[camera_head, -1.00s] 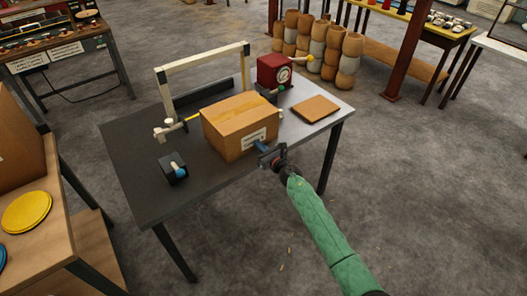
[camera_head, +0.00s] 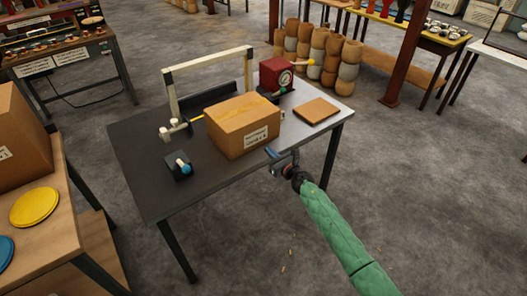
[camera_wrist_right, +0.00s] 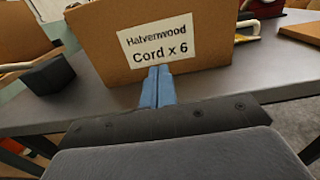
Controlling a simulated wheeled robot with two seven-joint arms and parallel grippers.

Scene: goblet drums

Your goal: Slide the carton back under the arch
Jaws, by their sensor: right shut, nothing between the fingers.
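The carton (camera_head: 229,131) is a closed brown box with a white label, upright on the dark table. In the right wrist view the carton (camera_wrist_right: 105,50) shows its label, "Halvenwood Cord x 6". The pale arch (camera_head: 207,63) stands behind the carton, and the carton hides the foot of its right post. I cannot tell whether the carton's back edge reaches under the arch. My right gripper (camera_head: 271,153) is shut and empty, just off the carton's near right side. Its blue fingertips (camera_wrist_right: 158,84) point at the carton just below the label. My left gripper is not in view.
A dark block (camera_head: 205,97) lies behind the arch. The table's front left is clear.

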